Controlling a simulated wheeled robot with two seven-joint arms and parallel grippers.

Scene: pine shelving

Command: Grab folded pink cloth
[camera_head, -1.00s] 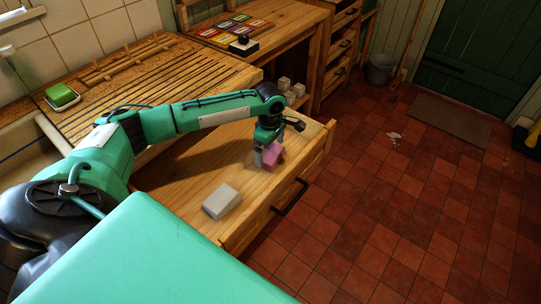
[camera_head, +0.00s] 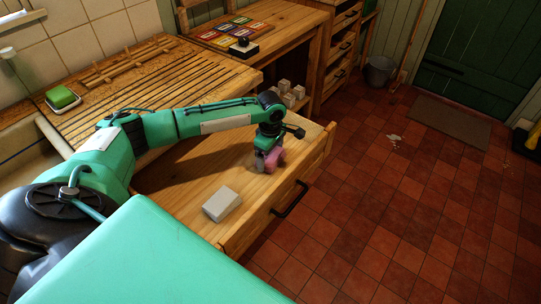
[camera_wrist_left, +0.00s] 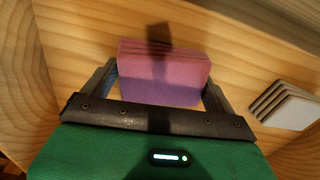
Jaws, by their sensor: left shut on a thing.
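The folded pink cloth (camera_head: 275,157) is in the open wooden drawer (camera_head: 180,186), near its front right corner. My left gripper (camera_head: 268,160) is shut on it. In the left wrist view the cloth (camera_wrist_left: 163,72) stands between the two fingers of the gripper (camera_wrist_left: 160,88), one finger at each side. Its folded layers show along the upper edge, with a dark shadow across it. Whether the cloth touches the drawer floor is hard to tell. My right gripper is not in view.
A stack of pale square pieces (camera_wrist_left: 284,103) shows at the right in the left wrist view. Bare drawer floor lies left of the cloth.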

